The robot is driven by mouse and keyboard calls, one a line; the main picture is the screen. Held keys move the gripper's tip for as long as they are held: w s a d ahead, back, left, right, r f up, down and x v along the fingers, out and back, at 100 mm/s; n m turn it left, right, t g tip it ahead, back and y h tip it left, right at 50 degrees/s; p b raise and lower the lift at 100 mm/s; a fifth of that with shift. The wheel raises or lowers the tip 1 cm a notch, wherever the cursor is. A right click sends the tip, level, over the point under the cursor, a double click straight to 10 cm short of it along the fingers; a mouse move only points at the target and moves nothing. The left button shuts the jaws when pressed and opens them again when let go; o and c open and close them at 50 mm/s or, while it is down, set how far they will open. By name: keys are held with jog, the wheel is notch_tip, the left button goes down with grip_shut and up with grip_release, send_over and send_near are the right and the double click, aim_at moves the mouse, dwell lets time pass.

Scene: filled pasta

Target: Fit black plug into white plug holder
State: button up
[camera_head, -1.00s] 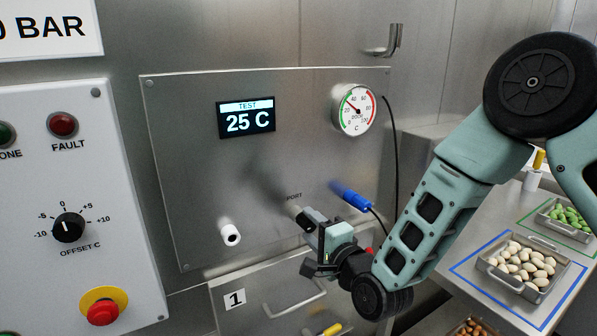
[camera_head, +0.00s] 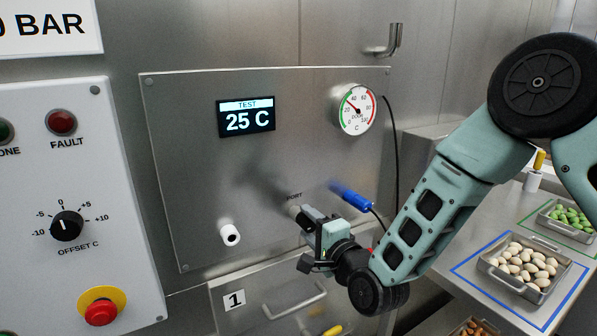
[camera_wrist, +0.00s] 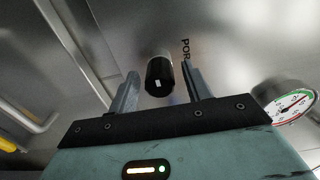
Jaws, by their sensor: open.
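The black plug (camera_wrist: 159,77) sits in the grey socket marked PORT (camera_head: 294,210) on the steel panel. In the wrist view it lies between the two spread fingers of my gripper (camera_wrist: 160,82), with a gap visible on both sides. In the head view my gripper (camera_head: 312,222) is at the port, and its fingers hide most of the plug. My gripper is open and holds nothing. The white plug holder (camera_head: 230,235) sticks out of the panel, left of and below the port, with a dark round opening facing out.
A blue plug (camera_head: 352,197) with a black cable sits right of the port, close to my gripper. Below are a drawer handle (camera_head: 290,298) and a yellow-tipped item (camera_head: 332,330). A red stop button (camera_head: 101,312) is at lower left. The panel between port and holder is clear.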

jog(key=c, duration=1)
jog(key=shift+v, duration=0.75)
dwell(0.3)
jog(key=shift+b+v, duration=0.75)
jog(key=shift+v, duration=1.95)
